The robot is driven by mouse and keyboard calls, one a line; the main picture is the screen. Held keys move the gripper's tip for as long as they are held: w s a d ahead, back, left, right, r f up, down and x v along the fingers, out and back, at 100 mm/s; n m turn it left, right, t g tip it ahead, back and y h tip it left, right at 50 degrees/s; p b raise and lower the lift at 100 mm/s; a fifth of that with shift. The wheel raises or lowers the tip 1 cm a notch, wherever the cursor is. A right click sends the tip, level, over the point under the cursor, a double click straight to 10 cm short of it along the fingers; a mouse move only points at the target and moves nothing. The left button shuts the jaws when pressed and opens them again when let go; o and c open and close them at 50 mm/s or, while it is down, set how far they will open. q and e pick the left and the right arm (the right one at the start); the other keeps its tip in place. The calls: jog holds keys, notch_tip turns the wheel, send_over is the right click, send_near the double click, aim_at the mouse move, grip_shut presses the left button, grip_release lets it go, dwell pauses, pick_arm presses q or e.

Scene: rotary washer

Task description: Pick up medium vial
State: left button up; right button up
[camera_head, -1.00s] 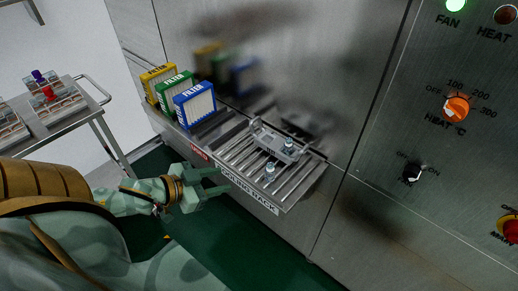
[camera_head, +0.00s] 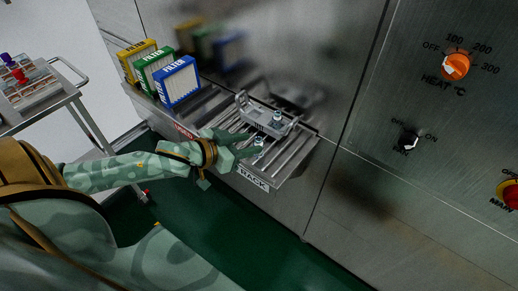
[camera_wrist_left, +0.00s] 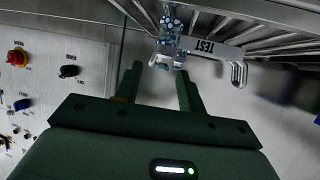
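I cannot tell which one is the medium vial. My left gripper (camera_head: 246,146) is at the front of the rack, close beside the front vial. In the left wrist view my left gripper (camera_wrist_left: 160,78) is open, with glassy vial shapes (camera_wrist_left: 169,35) just beyond the gap between its fingers. The holder (camera_wrist_left: 215,50), marked TEST, is just right of them. My right gripper is out of view.
Yellow, green and blue filters (camera_head: 178,82) stand left of the rack against the steel wall. A trolley (camera_head: 45,110) with trays is at the far left. A control panel (camera_head: 440,110) with knobs is at the right. Green floor lies below.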

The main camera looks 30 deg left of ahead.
aim_at(259, 139)
pick_arm(q)
jog(key=b+x, duration=0.1)
jog(key=x, duration=0.3)
jog(key=shift+a+r, duration=0.1)
jog(key=shift+a, duration=0.1)
jog(key=shift+w+d+b, duration=0.15)
jog(key=shift+w+b, duration=0.2)
jog(key=shift+w, duration=0.05)
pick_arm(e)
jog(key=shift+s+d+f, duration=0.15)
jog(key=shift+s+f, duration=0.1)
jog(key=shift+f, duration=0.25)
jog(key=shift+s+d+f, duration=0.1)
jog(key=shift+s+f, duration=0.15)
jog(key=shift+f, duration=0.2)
pick_arm(q)
grip_shut()
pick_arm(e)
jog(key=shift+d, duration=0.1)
